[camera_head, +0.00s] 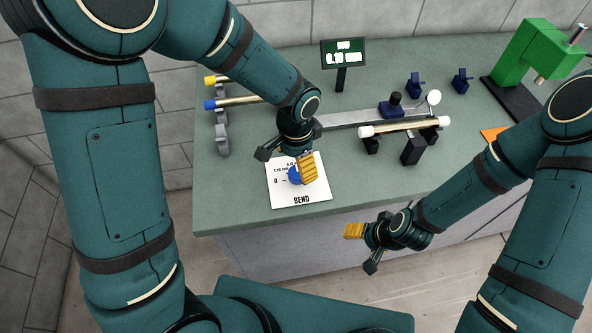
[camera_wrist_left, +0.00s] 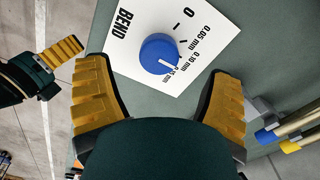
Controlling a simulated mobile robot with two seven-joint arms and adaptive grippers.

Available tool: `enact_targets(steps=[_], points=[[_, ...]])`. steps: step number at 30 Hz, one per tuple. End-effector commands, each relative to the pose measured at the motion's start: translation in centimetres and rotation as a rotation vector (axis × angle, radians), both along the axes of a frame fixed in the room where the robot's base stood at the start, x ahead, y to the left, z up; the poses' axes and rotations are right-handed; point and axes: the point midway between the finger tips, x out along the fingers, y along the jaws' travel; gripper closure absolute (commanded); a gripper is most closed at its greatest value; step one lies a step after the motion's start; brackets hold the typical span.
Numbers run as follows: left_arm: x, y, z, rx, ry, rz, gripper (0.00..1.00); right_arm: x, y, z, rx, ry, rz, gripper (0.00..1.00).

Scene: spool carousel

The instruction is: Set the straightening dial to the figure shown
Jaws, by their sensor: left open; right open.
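The blue dial (camera_wrist_left: 159,54) sits on a white card (camera_wrist_left: 205,20) marked BEND, with 0, 0.05 mm, 0.10 mm and a partly hidden 0.15 mm. Its white mark points toward the 0.15 mm end. In the head view the dial (camera_head: 295,175) is partly covered by a finger. My left gripper (camera_head: 287,162) is open above the card, its yellow fingers either side of the dial and apart from it in the wrist view. The display (camera_head: 343,54) shows a small figure that looks like 0.10 mm. My right gripper (camera_head: 362,249) is open and empty, off the counter's front edge.
A pale rod (camera_head: 405,127) rests on dark supports right of the dial, near a gauge (camera_head: 433,97). Rods with yellow and blue ends (camera_head: 235,102) lie at the left. A green press (camera_head: 535,50) stands at the back right. Bare counter (camera_head: 350,175) lies right of the card.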

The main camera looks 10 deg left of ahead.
Motion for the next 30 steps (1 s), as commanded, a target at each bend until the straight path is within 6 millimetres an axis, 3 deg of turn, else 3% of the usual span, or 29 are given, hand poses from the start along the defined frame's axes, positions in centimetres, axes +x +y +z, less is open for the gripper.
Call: enact_targets(steps=[3,10,30], points=[[0.1,0.0,2.5,-0.002,-0.005,-0.001,0.19,0.0,0.0,0.0,0.0,0.0,0.0,0.36],[0.0,0.0,5.5,-0.001,-0.003,-0.001,0.19,0.0,0.0,0.0,0.0,0.0,0.0,0.36],[0.0,0.0,6.2,0.001,0.001,-0.001,0.19,0.0,0.0,0.0,0.0,0.0,0.0,0.36]])
